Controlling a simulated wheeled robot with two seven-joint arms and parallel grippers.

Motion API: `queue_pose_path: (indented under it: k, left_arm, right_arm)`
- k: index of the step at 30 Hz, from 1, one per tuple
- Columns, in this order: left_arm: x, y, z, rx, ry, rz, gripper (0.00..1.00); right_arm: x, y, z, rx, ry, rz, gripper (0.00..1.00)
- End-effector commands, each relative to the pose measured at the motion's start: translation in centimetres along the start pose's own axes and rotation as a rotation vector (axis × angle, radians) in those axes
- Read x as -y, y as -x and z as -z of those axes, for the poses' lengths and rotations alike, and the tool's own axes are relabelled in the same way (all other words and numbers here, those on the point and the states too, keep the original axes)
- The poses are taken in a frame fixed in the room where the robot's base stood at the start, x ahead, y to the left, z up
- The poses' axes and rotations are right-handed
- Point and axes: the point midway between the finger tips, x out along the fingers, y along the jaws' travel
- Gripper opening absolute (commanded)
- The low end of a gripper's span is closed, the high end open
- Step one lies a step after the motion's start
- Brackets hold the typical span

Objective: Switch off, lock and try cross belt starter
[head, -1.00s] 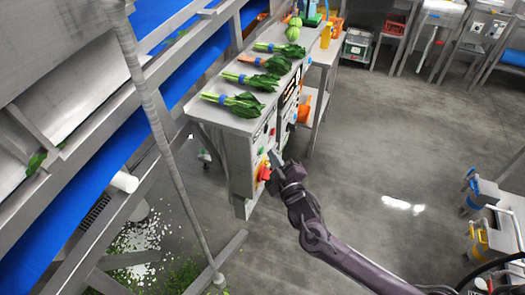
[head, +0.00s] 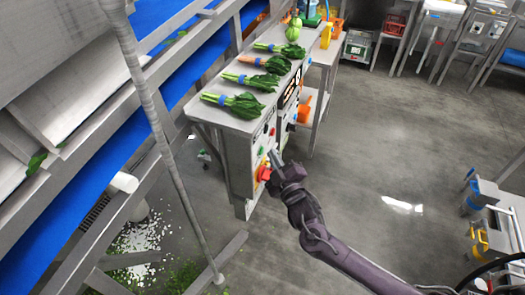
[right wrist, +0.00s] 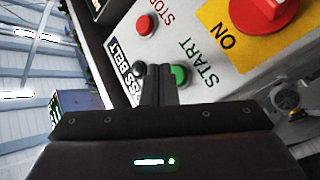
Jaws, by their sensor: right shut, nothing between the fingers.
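The cross belt starter panel (head: 241,160) is on the front of a grey cabinet in the head view. Its red switch handle (head: 264,174) sits low on a yellow plate. No padlock can be made out. My left gripper is out of view.
Several bundles of greens (head: 243,104) lie on top of the cabinet. A blue conveyor (head: 95,185) and a slanting grey post (head: 165,150) stand to the left. Racks (head: 490,225) stand at the lower right. The grey floor (head: 390,130) between is open.

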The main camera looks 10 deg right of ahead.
Motion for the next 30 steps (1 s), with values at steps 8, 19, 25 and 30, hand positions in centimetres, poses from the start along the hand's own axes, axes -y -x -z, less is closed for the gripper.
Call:
queue_pose_path:
  k: [8, 19, 25, 30]
  left_arm:
    - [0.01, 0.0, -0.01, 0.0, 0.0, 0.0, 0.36]
    - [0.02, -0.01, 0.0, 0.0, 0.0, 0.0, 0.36]
    - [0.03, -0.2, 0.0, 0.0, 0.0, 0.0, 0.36]
    - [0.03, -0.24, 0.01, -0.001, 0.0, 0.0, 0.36]
  right_arm:
    - [0.0, 0.0, 0.0, 0.0, 0.0, 0.0, 0.0]
    - [0.01, -0.02, 0.02, 0.0, 0.0, 0.0, 0.0]
    - [0.28, -0.41, 0.32, 0.0, -0.002, -0.001, 0.0]
    - [0.4, -0.61, 0.46, 0.0, 0.0, -0.001, 0.0]
